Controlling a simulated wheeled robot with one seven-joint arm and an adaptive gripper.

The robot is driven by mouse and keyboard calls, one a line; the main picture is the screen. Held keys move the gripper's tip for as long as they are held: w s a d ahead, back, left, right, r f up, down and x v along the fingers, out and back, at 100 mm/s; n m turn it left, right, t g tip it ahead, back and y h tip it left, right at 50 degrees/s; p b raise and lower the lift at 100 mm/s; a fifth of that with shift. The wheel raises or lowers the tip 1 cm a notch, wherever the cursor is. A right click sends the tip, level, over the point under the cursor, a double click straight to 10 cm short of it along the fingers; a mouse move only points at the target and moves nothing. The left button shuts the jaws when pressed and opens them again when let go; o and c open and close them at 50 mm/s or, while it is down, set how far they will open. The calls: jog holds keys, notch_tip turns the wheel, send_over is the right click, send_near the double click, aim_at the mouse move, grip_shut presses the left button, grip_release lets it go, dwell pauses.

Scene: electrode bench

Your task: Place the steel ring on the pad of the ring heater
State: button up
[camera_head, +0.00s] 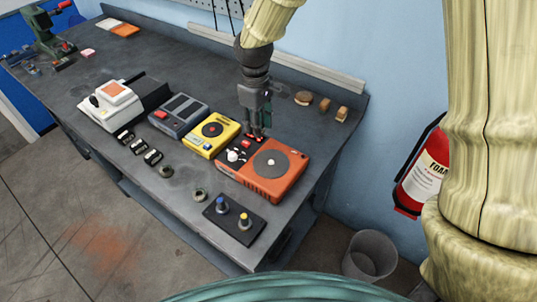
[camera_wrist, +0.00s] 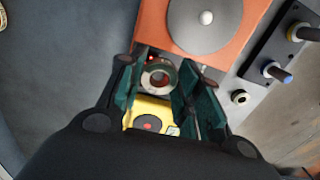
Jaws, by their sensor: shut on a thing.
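My gripper (camera_head: 257,131) points down over the back left part of the orange unit (camera_head: 287,184). In the wrist view my gripper (camera_wrist: 156,74) is shut on a steel ring (camera_wrist: 147,84), which sits between the green-lined fingers. I cannot make out the held ring in the head view. The orange unit has a large round grey plate (camera_head: 285,171) with a pale centre knob; its plate (camera_wrist: 188,30) lies beyond the fingertips in the wrist view. A yellow unit (camera_head: 198,148) beside it has a black round pad with a red centre. No readable label shows which is the ring heater.
Two loose rings lie near the bench front, one dark (camera_head: 165,171) and one (camera_head: 200,195) by a black board (camera_head: 222,223) with upright posts. A grey unit (camera_head: 178,112) and a white unit (camera_head: 103,118) stand left. Small brown pieces (camera_head: 304,98) lie at the back right.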

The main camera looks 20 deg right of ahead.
jog(key=s+a+n, duration=0.1)
jog(key=s+n, duration=0.2)
jog(key=s, duration=0.1)
jog(key=s+a+n, duration=0.2)
jog(key=s+n, duration=0.1)
jog(key=s+a+n, duration=0.2)
jog(key=s+n, duration=0.2)
jog(key=shift+s+r, duration=0.15)
jog(key=shift+s, duration=0.2)
jog(key=s+a+n, duration=0.3)
jog(key=s+n, duration=0.6)
jog(key=n, duration=0.1)
jog(key=p, duration=0.5)
send_over(272, 161)
jog(key=shift+s+a+f+n, duration=0.15)
jog(key=shift+f, duration=0.25)
jog(key=shift+s+a+f+n, duration=0.1)
jog(key=shift+a+f+n, duration=0.05)
jog(key=shift+f, duration=0.2)
jog(key=shift+w+d+f+p, duration=0.2)
jog(key=shift+f+p, duration=0.2)
jog(key=shift+f, duration=0.35)
jog(key=shift+w+d+f+p, duration=0.15)
jog(key=shift+f+p, duration=0.25)
jog(key=shift+f, duration=0.35)
jog(key=shift+a+f, duration=0.15)
jog(key=shift+f, duration=0.2)
